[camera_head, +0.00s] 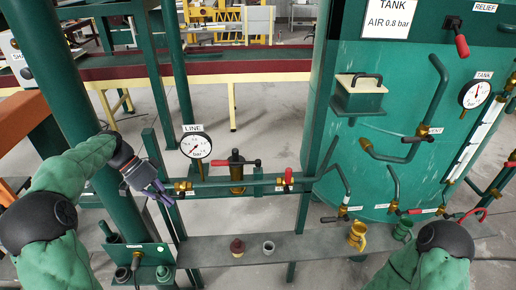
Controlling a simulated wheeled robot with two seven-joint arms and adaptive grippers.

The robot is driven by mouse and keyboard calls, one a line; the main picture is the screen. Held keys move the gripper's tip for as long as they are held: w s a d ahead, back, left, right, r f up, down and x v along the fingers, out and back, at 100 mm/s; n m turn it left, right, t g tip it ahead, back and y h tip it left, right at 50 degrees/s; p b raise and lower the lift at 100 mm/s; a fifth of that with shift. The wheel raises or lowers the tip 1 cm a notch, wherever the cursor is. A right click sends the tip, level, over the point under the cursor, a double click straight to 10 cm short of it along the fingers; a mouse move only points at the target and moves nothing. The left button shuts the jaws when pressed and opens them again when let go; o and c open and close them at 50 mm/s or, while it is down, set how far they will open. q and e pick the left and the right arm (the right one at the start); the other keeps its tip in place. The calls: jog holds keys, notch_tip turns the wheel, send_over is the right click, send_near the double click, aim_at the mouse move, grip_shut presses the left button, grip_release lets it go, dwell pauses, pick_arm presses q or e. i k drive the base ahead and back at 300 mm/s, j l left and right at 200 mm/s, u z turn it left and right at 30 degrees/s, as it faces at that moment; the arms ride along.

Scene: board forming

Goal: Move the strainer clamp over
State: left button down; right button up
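The strainer clamp, a black bar with a red-tipped handle (248,162), sits on top of the brass strainer body (237,181) in the green pipe line, right of the LINE gauge.
The LINE gauge (196,146) and a red-handled valve (288,177) flank the strainer. Below is a grey shelf (310,243) with a dark red-brown part (237,247), a grey ring (268,247) and a brass cup (357,235). A green tank (400,90) stands right.

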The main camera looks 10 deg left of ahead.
aim_at(236, 163)
jog(key=i+j+z, duration=0.15)
jog(key=z, duration=0.35)
jog(key=i+j+z, duration=0.2)
jog(key=z, duration=0.3)
jog(key=j+z, duration=0.1)
jog(key=j, duration=0.75)
jog(key=k+j, duration=0.15)
jog(key=j, duration=0.65)
jog(key=i+z, duration=0.05)
